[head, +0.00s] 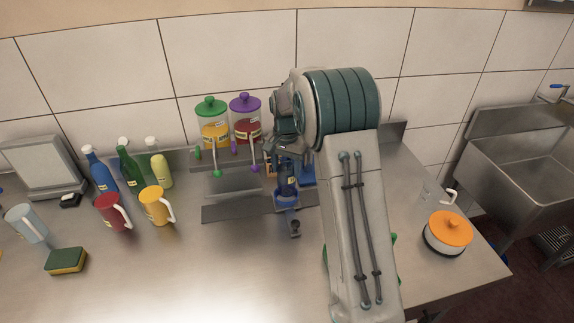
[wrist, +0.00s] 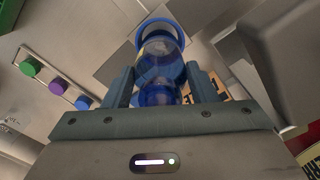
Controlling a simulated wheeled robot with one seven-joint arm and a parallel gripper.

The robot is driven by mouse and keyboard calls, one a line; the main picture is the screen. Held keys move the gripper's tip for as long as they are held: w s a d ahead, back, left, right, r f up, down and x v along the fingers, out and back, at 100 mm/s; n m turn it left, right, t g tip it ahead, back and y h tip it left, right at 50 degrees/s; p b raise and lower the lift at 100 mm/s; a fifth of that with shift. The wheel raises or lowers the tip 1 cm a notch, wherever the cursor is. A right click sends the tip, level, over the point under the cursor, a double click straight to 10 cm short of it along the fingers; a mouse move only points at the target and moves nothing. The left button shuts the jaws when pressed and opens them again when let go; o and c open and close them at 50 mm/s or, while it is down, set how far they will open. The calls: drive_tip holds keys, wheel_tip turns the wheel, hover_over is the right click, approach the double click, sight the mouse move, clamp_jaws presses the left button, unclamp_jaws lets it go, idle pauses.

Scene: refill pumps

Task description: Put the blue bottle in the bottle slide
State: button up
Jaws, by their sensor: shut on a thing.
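My gripper (head: 288,150) is over the front of the pump station at the middle of the counter. It is shut on a translucent blue bottle (head: 287,184), which shows between the two fingers in the wrist view (wrist: 158,72). The bottle points down. A blue ring (wrist: 143,32), which looks like part of the bottle slide, lies around or just beyond the bottle's far end; I cannot tell whether the bottle is inside it. In the head view, the blue slide part (head: 288,203) is right below the bottle. My arm hides part of the station.
Another blue bottle (head: 101,172) stands at the left beside green and yellow ones. A red mug (head: 111,212), a yellow mug (head: 154,206) and a sponge (head: 66,260) are at the left. An orange-lidded pot (head: 448,231) and a sink (head: 525,170) are at the right. The front middle counter is clear.

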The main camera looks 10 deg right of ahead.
sight(286, 175)
drive_tip(key=shift+s, duration=0.1)
drive_tip(key=shift+f, duration=0.1)
idle(0.4)
drive_tip(key=shift+f+b, duration=0.65)
drive_tip(key=shift+f, duration=0.05)
drive_tip(key=shift+a+f, duration=0.1)
drive_tip(key=shift+f, duration=0.15)
drive_tip(key=shift+f+b, duration=0.6)
drive_tip(key=shift+f, duration=0.05)
idle(0.6)
drive_tip(key=o, duration=1.2)
drive_tip(key=shift+o, duration=0.2)
drive_tip(key=shift+r, duration=0.15)
